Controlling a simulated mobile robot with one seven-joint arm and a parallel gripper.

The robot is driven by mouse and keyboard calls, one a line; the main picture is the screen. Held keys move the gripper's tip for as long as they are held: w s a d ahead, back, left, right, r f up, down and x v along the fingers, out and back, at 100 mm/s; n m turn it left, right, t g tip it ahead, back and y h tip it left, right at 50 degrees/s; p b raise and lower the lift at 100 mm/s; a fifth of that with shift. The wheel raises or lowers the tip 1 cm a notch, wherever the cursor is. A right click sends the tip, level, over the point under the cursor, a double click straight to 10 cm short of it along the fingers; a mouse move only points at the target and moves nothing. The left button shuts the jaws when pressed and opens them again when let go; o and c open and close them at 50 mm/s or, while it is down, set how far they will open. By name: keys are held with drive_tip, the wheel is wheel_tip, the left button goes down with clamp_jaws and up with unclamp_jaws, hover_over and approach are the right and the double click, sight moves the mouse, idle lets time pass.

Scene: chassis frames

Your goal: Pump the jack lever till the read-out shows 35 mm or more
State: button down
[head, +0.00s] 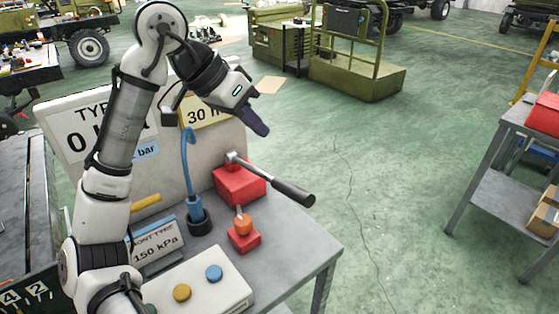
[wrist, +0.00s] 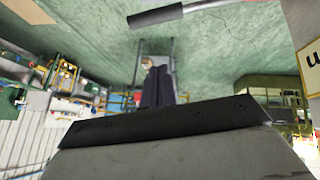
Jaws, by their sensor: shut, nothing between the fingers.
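The red jack (head: 238,186) stands on the grey table. Its lever (head: 292,193), with a black grip, sticks out to the right and slopes down past the table's edge. A yellow read-out (head: 205,113) on the white panel shows "30 m"; the rest is hidden behind my arm. My gripper (head: 259,126) is shut and empty, above the lever and apart from it. In the wrist view my dark fingers (wrist: 158,87) are together, and a black grip on a metal rod, looking like the lever (wrist: 156,16), shows at the top.
A blue hose (head: 188,165) stands in a black holder left of the jack. An orange knob on a red box (head: 243,238) is in front of it. A button box (head: 208,285) and a "150 kPa" sign (head: 156,249) are nearer.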

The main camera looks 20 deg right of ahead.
drive_tip(key=p, duration=0.1)
hover_over(286, 187)
drive_tip(key=w, duration=0.1)
wheel_tip(286, 187, down, 8)
drive_tip(key=shift+r, duration=0.25)
drive_tip(key=f, duration=0.3)
drive_tip(key=shift+s+a+f+p, duration=0.1)
drive_tip(key=shift+s+f+p, duration=0.05)
drive_tip(key=shift+s+p, duration=0.25)
drive_tip(key=shift+s+f, duration=0.1)
drive_tip(key=shift+f, duration=0.4)
